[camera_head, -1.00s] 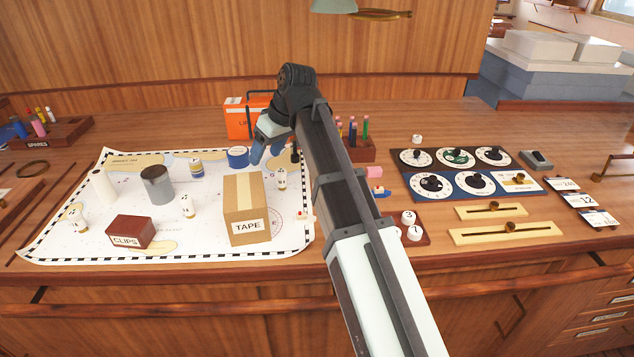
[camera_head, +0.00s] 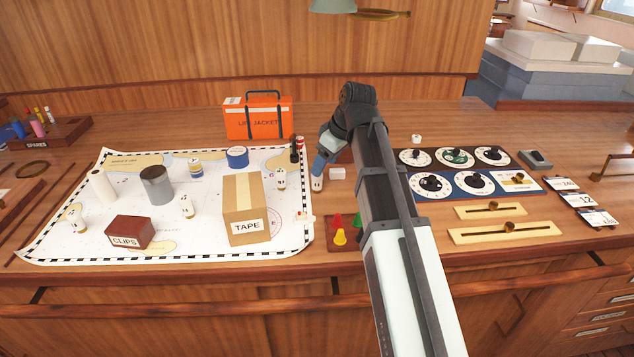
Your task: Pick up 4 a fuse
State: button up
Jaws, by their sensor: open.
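Several small white fuses with brass ends stand upright: one at the left of the chart (camera_head: 78,220), one near its middle (camera_head: 186,205), one right of the tape box (camera_head: 281,180), and one (camera_head: 317,184) near the chart's right edge. Their markings are too small to read surely. My gripper (camera_head: 319,174) points down, open, with its blue fingers at the top of that rightmost fuse. I cannot tell whether the fingers touch it or straddle it.
A tape box (camera_head: 246,208), clips box (camera_head: 130,231), grey cylinder (camera_head: 157,185) and blue tape roll (camera_head: 237,157) stand on the chart (camera_head: 205,245). An orange life jacket case (camera_head: 258,122) is behind. A white block (camera_head: 337,173) and coloured cones (camera_head: 340,237) are near my arm.

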aim_at(315, 178)
jog(key=shift+w+a+x, duration=0.1)
jog(key=shift+w+x, duration=0.05)
jog(key=shift+x, duration=1.9)
jog(key=shift+w+a+x, duration=0.1)
jog(key=shift+w+x, duration=0.05)
jog(key=shift+x, duration=1.9)
jog(key=shift+r, duration=0.15)
jog(key=shift+c, duration=0.5)
jog(key=c, duration=1)
